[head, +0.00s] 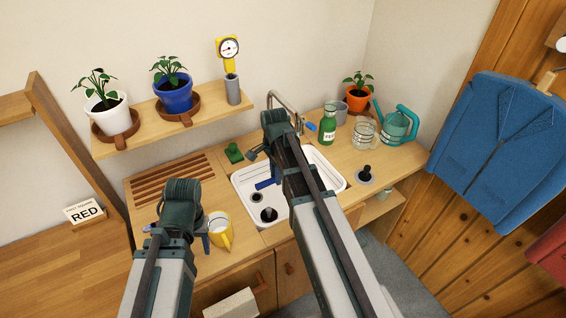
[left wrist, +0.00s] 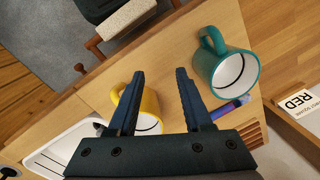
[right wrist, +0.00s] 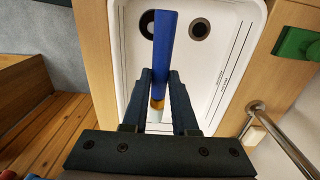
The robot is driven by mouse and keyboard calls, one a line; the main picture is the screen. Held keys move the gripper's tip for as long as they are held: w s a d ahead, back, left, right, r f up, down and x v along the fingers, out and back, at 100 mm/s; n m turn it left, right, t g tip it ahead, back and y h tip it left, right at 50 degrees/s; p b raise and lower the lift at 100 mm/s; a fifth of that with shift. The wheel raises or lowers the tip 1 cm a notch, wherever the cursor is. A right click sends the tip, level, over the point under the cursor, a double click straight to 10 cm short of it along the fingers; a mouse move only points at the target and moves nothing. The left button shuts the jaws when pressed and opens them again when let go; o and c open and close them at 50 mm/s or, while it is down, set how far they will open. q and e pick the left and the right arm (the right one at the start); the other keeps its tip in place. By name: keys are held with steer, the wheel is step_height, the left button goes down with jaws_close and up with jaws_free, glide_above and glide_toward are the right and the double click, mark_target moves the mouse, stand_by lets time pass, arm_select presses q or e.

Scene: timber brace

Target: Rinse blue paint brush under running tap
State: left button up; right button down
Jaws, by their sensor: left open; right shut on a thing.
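My right gripper (right wrist: 160,78) is shut on the blue paint brush (right wrist: 166,40) above the white sink (right wrist: 222,75). Its blue length points away from me, with an orange band and a pale part between the fingers. In the head view the brush (head: 267,184) shows beside my right arm over the sink (head: 335,181). The silver tap (head: 283,97) stands behind the sink, partly hidden by my arm; it also shows in the right wrist view (right wrist: 290,142). I cannot make out running water. My left gripper (left wrist: 157,80) is open and empty near the yellow mug (left wrist: 150,108).
A teal mug (left wrist: 222,65) stands beside my left gripper, with a blue pen-like item (left wrist: 230,108) near it. A green bottle (head: 328,125), glass jar (head: 365,132) and watering can (head: 397,127) crowd the right counter. A shelf with plants (head: 172,92) hangs behind.

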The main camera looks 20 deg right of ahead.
steer(key=s+a+r+p, duration=0.3)
steer(key=s+r+p, duration=0.1)
stand_by(0.6)
